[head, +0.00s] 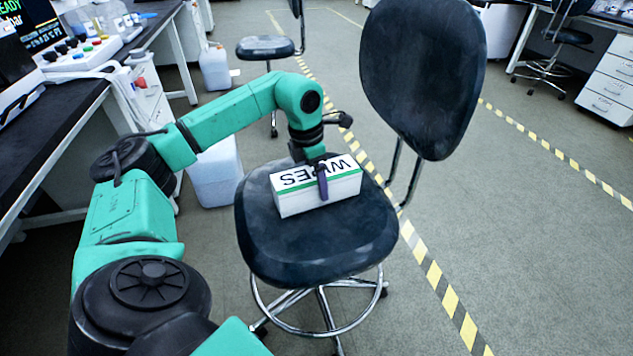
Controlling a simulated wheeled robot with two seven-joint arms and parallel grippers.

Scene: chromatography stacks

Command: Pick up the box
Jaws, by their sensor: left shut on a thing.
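The box (298,198) is white with a green stripe and the word "WIPES", upside down in the picture, on its top. It is on or just above the seat of a dark chair (300,248); I cannot tell whether it touches the seat. The other finger is hidden behind the box. My right gripper is not in view.
The chair's tall backrest (425,75) rises behind the box on the right. A lab bench (50,140) with equipment stands on the left. A translucent container (215,170) stands on the floor beside the chair.

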